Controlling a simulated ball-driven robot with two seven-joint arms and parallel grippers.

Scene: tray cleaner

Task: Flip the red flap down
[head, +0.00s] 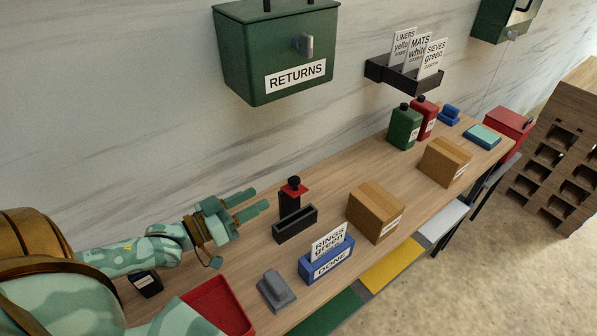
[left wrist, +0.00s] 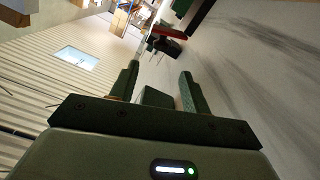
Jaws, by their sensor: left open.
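A small red flap (head: 295,190) sits near the top of a black post with a dark knob, behind a black open box (head: 295,224) on the bench. Its exact tilt is hard to tell. The flap also shows as a red strip (left wrist: 167,31) in the left wrist view, beyond my fingers. My left gripper (head: 259,201) is open and empty, to the left of the post and apart from it, its fingers pointing toward the post. Its two fingers also show in the left wrist view (left wrist: 159,72). My right gripper is out of view.
A green RETURNS box (head: 277,88) hangs on the wall above. A blue DONE holder (head: 326,265), a grey block (head: 276,289), a red tray (head: 217,303) and a cardboard box (head: 374,212) stand on the bench. The bench between gripper and post looks clear.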

